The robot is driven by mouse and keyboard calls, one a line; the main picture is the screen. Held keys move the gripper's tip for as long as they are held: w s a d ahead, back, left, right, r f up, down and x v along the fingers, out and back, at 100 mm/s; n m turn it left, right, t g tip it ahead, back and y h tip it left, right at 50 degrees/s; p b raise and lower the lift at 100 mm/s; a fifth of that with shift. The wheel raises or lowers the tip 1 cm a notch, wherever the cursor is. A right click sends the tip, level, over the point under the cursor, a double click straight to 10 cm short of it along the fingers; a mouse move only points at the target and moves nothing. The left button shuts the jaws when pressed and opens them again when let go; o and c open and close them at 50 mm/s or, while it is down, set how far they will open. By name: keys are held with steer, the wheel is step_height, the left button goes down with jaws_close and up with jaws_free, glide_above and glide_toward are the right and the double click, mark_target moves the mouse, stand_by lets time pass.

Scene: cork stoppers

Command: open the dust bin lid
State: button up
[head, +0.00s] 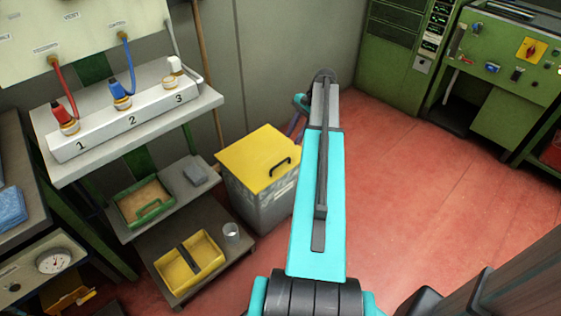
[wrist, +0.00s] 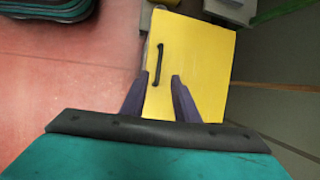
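The dust bin (head: 262,205) is a grey box on the red floor, beside the shelves. Its flat yellow lid (head: 258,155) is shut, with a black bar handle (head: 280,168) near its right edge. In the wrist view the yellow lid (wrist: 205,60) fills the upper middle, and the black handle (wrist: 158,64) stands near its left edge. My gripper (wrist: 156,85) shows there as two dark purple fingers, spread apart with nothing between them. The fingertips point toward the lid, just below the handle in the picture. In the head view my arm hides most of the gripper.
The shelf unit (head: 130,170) stands left of the bin, with a green tray (head: 144,203), a yellow tray (head: 190,262) and a cup (head: 231,232). A wall is behind the bin. Green machines (head: 405,45) stand at the back right. Red floor (head: 430,190) to the right is clear.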

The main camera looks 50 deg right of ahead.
steer(key=b+x, duration=0.1)
steer(key=x, duration=1.3)
stand_by(0.4)
jaws_close()
steer(key=shift+r, duration=0.1)
